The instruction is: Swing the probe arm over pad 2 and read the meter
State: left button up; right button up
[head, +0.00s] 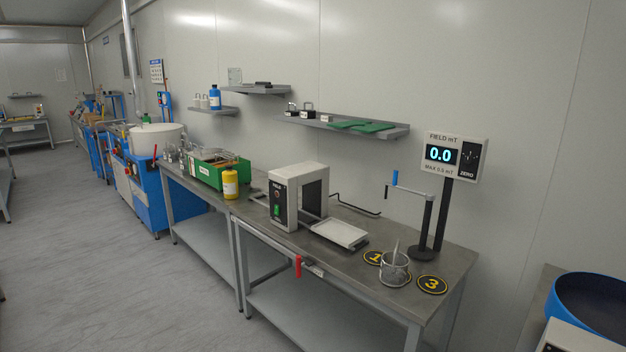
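The meter (453,156) stands on a dark post at the right end of the bench. It is labelled FIELD mT, MAX 0.5 mT, and its display reads 0.0. The probe arm (408,191) reaches left from the top of a dark upright stand (425,225) and has a blue end piece. Pad 1 (372,257) and pad 3 (432,284) are black discs with yellow markings on the bench. A grey mesh cup (395,269) holding thin items stands between them. No number 2 is visible; the cup hides that spot. Neither gripper is in view.
A white box-shaped machine (299,196) with a flat tray (340,233) stands left of the pads on the metal bench (290,240). A red-handled clamp (298,266) hangs at the front edge. A blue bowl (592,305) is at the far right.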

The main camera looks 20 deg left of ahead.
aim_at(429, 196)
jog(key=u, duration=1.5)
jog(key=i, duration=2.15)
jog(key=z, duration=0.55)
